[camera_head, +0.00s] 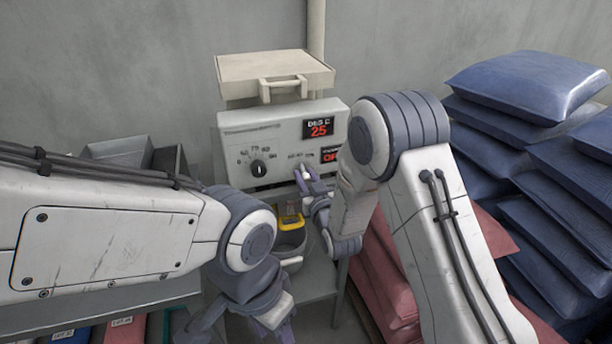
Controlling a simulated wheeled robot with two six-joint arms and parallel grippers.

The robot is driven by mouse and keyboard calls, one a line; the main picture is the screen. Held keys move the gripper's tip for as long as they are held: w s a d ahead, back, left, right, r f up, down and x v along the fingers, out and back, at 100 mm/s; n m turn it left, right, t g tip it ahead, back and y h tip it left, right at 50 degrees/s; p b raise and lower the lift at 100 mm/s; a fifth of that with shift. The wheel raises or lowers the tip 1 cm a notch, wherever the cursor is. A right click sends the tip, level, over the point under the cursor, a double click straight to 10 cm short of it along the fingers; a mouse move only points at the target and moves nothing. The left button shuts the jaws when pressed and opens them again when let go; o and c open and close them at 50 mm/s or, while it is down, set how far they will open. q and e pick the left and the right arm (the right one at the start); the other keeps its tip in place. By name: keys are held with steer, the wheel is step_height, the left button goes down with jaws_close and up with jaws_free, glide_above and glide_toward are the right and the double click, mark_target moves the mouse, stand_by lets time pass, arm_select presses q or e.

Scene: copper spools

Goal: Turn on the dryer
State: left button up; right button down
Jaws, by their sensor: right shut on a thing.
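The dryer (230,139) is a cream box against the wall, with a lid and handle (280,84) on top. Its upper display (319,127) reads DEG C 25 in red. A lower red display (331,156) is partly hidden by my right arm and shows the letters OF. A black dial (259,168) sits at the left of its front panel. My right gripper (306,176) is at the panel's lower right, shut on a small pale part that looks like a switch. My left gripper (238,318) is low at the bottom edge, partly cut off; its jaws are unclear.
A grey container with a yellow item (290,222) stands below the dryer. Blue sacks (528,85) are piled at the right, with red sacks (385,275) beside them. Grey bins (115,155) stand behind my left arm. A pipe (316,25) runs up the wall.

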mark_target(303, 168)
steer(key=shift+r+p, duration=0.4)
steer(key=r+g+h+p, duration=0.1)
steer(key=g+p, duration=0.2)
steer(key=p, duration=0.3)
steer(key=r+g+h+p, duration=0.1)
steer(key=g+p, duration=0.2)
steer(key=p, duration=0.3)
steer(key=r+g+h+p, duration=0.1)
steer(key=g+p, duration=0.2)
steer(key=p, duration=0.3)
steer(key=shift+w+r+g, duration=0.2)
steer(key=shift+r+g, duration=0.05)
steer(key=shift+g, duration=0.15)
steer(key=shift+a+f+g+p, duration=0.15)
steer(key=shift+g+p, duration=0.25)
steer(key=shift+p, duration=0.7)
steer(key=c, duration=0.6)
jaws_free()
steer(key=shift+f, duration=0.1)
